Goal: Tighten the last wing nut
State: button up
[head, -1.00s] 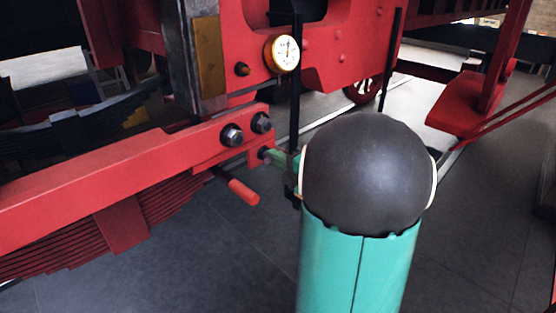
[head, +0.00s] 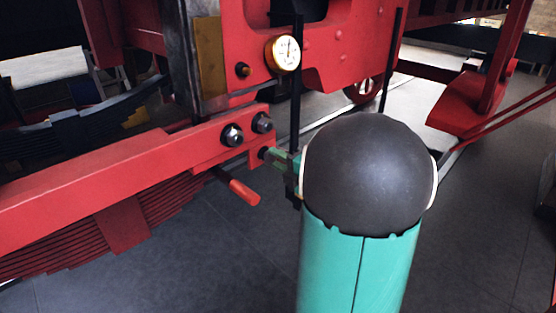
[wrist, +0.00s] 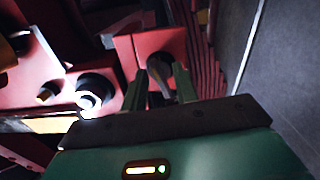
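My gripper (head: 280,157) is at the end of a small red bracket (head: 258,156) below the two large bolts, left of my dark round arm joint. In the wrist view its two green fingers (wrist: 161,84) stand apart, one on each side of a grey metal piece (wrist: 160,68) that looks like the wing nut, in front of the red plate (wrist: 153,42). I cannot tell whether the fingers press on it. In the head view a small dark stub (head: 264,153) shows at the fingertips; the nut's wings cannot be made out there.
Two dark hex bolts (head: 232,135) sit in the red beam (head: 110,165). A red-handled lever (head: 240,190) sticks out just below the bracket. A round gauge (head: 284,54) and a thin black upright rod (head: 296,90) are close above. Grey floor (head: 230,265) is open below.

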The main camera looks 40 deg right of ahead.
jog(key=s, duration=1.3)
jog(key=shift+s+d, duration=0.15)
jog(key=shift+s, duration=0.25)
